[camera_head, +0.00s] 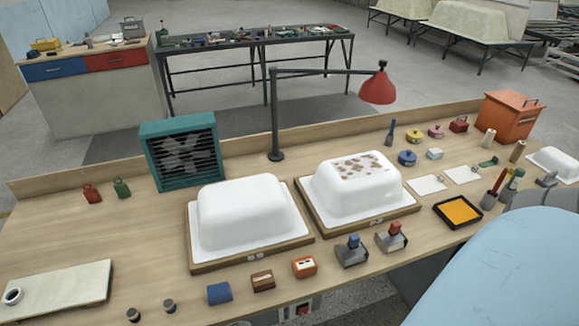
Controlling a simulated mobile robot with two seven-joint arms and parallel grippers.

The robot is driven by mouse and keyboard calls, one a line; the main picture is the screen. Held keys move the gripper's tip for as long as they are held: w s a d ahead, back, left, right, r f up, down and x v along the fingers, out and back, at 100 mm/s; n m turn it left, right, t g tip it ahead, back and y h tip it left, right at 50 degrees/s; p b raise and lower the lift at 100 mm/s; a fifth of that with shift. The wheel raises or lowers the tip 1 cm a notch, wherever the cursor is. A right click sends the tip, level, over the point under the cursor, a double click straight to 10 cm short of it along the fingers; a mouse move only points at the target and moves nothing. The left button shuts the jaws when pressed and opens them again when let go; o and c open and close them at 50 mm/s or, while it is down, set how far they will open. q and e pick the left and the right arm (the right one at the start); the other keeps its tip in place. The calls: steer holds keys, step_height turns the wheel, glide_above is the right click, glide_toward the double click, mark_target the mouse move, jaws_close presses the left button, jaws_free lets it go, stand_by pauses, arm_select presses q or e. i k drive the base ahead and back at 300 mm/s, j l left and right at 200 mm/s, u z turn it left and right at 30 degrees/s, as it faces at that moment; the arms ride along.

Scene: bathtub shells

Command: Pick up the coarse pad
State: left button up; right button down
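Three small blocks lie in a row along the front of the bench: a blue block (219,293), a brown block (262,280) with a pale patch, and an orange block (304,266) with a white face. One of these may be the coarse pad, but I cannot read any label and cannot tell which. All three lie free on the wood, with nothing touching them. Neither of my grippers shows in this view.
Two white tub shells (245,211) (347,182) sit on wooden-rimmed boards behind the blocks. Two grey-based tools (352,252) (391,238) stand right of the orange block. A red lamp (378,88) overhangs the bench. A large pale-blue surface fills the lower right.

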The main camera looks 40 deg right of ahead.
mark_target(265, 280)
steer(key=i+j+z, duration=0.1)
steer(key=z, duration=0.3)
steer(key=j+z, duration=0.15)
steer(key=z, duration=0.2)
steer(key=i+j+z, duration=0.1)
steer(key=z, duration=0.3)
steer(key=j+z, duration=0.2)
steer(key=z, duration=0.15)
